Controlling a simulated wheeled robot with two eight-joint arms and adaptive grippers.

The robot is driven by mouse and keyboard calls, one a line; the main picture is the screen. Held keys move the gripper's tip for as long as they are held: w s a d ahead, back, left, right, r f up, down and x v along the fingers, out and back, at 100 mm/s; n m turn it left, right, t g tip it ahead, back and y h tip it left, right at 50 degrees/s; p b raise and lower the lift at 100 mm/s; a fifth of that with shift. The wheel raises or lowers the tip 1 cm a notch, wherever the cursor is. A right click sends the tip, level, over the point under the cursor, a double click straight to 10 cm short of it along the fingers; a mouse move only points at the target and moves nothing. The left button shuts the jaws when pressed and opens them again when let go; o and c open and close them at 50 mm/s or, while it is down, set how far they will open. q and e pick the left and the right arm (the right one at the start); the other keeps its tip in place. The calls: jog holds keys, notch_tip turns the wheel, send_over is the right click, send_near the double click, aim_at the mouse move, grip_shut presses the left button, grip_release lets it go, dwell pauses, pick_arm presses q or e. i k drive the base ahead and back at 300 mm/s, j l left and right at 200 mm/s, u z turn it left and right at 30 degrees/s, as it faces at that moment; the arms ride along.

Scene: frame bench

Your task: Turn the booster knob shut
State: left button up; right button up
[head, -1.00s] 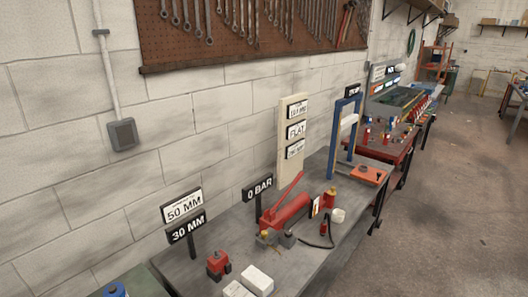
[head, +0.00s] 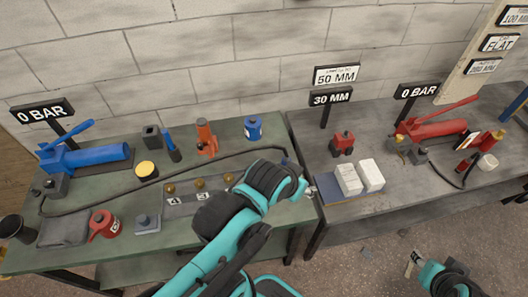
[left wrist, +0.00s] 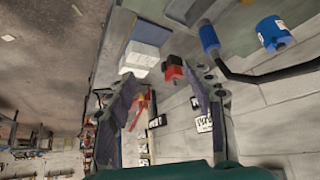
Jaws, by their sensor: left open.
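I cannot tell which part is the booster knob. Several brass knobs (head: 199,183) sit in a row on a grey manifold plate on the green bench, partly hidden by my left arm. My left gripper (head: 303,186) is above the gap between the two benches; its tips are small and partly hidden in the head view. In the left wrist view, my left gripper (left wrist: 165,92) is open and empty, with a small red unit (left wrist: 173,70) well beyond its fingers. That red unit (head: 342,143) stands on the grey bench. My right arm shows at the bottom right; its fingers are unclear.
A blue hand pump (head: 90,157) under a 0 BAR sign and a red hand pump (head: 432,125) stand on the benches. White blocks (head: 360,177), a blue cylinder (head: 252,128) and an orange jack (head: 207,138) stand between. A black hose (head: 240,158) crosses the green bench.

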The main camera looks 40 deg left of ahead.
aim_at(48, 183)
jog(key=u, duration=2.95)
jog(key=j+z, duration=0.1)
jog(key=z, duration=0.25)
jog(key=j+z, duration=0.15)
jog(key=z, duration=0.2)
jog(key=j+z, duration=0.15)
jog(key=z, duration=0.2)
jog(key=j+z, duration=0.25)
jog(key=j, duration=0.35)
jog(key=j+z, duration=0.25)
jog(key=j, duration=0.35)
jog(key=k+j+z, duration=0.1)
jog(key=j+z, duration=0.15)
jog(key=j, duration=0.35)
jog(key=i+j, duration=0.1)
jog(key=j, duration=0.75)
